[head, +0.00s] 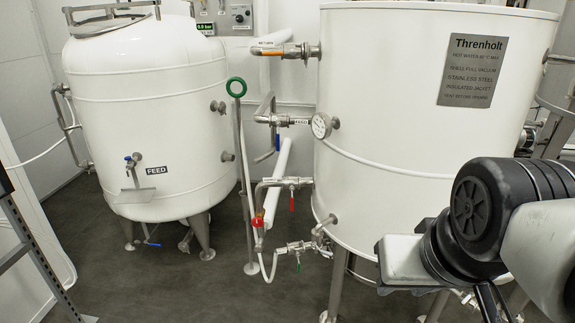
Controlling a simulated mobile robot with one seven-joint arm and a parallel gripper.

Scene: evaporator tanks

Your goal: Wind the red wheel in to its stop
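The small red wheel (257,221) is on the pipework between the two white tanks, at the lower bend of a steel pipe. It is small here, and its turn position cannot be read. A separate red lever handle (292,203) hangs from a valve to its right. My arm fills the lower right corner, in front of the large tank and well to the right of the wheel. No gripper fingers can be made out in this view, and nothing of mine touches the wheel.
The large tank (400,120) stands right of the wheel, the FEED tank (150,100) left. A green-ringed upright rod (236,87) stands just left of the wheel. Bare floor (190,285) lies in front.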

